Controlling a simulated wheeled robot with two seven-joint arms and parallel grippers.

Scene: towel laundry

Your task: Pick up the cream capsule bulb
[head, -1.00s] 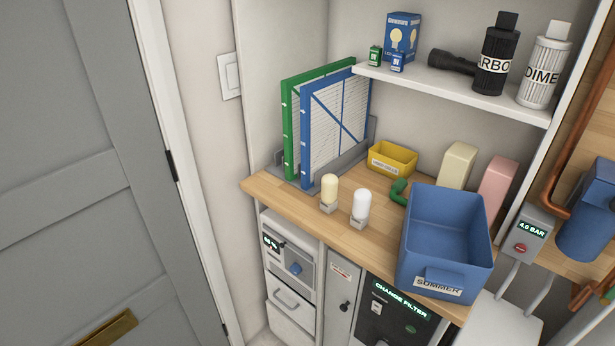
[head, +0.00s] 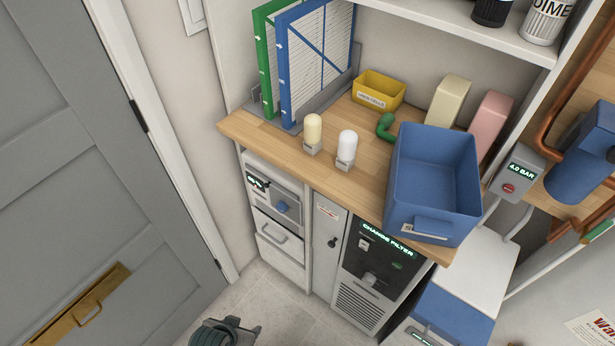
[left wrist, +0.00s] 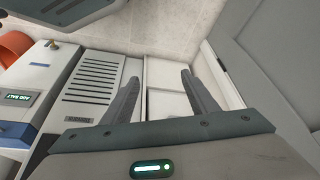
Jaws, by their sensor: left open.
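The cream capsule bulb (head: 313,128) stands upright in a small grey holder on the wooden counter (head: 262,137), in front of the blue-framed filter. A similar white bulb (head: 347,143) in its own holder stands just to its right. My left gripper (left wrist: 159,78) is open in the left wrist view, with nothing between its fingers. It points past white cabinet fronts and the floor, and no bulb shows there. My right gripper is not seen.
A blue bin (head: 432,185) stands on the counter at right. A yellow box (head: 378,90) and a green elbow pipe (head: 385,126) lie behind the bulbs. Green and blue framed filters (head: 310,65) stand at back left. A shelf (head: 480,32) overhangs the back. A grey door (head: 70,150) is at left.

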